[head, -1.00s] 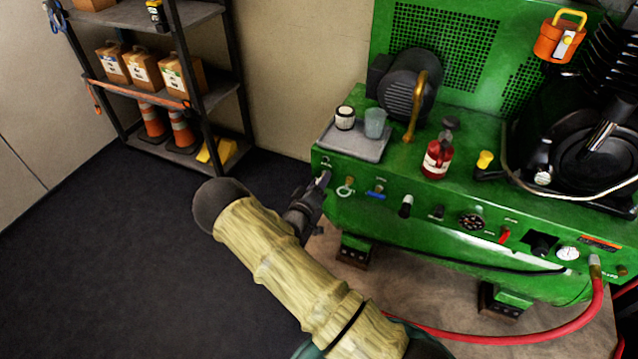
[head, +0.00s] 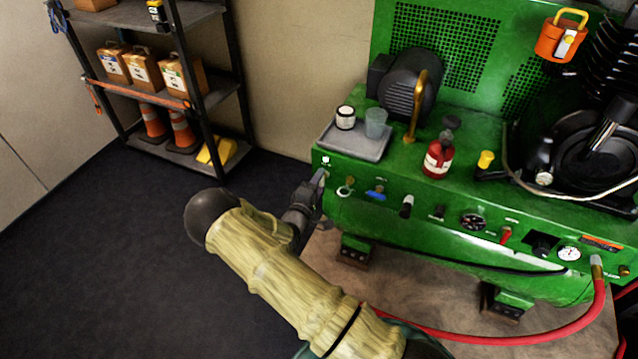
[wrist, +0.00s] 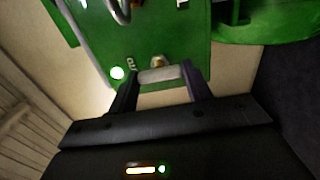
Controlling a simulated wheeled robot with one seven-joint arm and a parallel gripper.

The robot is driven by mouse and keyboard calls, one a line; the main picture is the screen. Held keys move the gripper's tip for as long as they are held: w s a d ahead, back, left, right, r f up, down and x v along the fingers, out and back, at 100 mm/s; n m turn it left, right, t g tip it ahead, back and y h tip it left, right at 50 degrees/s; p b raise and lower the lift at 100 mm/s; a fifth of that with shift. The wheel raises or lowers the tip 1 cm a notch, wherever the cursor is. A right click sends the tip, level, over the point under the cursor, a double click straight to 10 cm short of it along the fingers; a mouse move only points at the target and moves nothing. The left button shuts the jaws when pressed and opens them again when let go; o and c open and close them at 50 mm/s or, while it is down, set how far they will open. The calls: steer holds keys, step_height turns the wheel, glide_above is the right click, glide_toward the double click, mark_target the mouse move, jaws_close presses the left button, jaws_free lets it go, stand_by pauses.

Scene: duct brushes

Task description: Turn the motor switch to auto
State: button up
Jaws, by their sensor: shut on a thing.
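The motor switch (wrist: 160,75) is a small pale lever on the green machine's panel, below a brass-coloured stud in the wrist view. My gripper (wrist: 160,88) is shut on it, with one dark finger on each side. Right by it are a glowing white-green lamp (wrist: 117,73) and small white lettering, turned sideways and hard to read. In the head view my gripper (head: 319,180) is at the left end of the green panel, and it hides most of the switch. The lamp (head: 325,160) shows bright just above it.
The green machine (head: 440,220) carries other controls to the right, including a blue-handled valve (head: 376,193) and a black knob (head: 406,206). A grey tray (head: 355,140) with two cups sits above. A red hose (head: 520,338) runs in front. The floor at left is clear.

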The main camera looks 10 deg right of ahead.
steer(key=shift+a, duration=0.15)
steer(key=o, duration=1)
steer(key=v, duration=1.7)
steer(key=shift+s+p, duration=0.15)
steer(key=shift+p, duration=0.25)
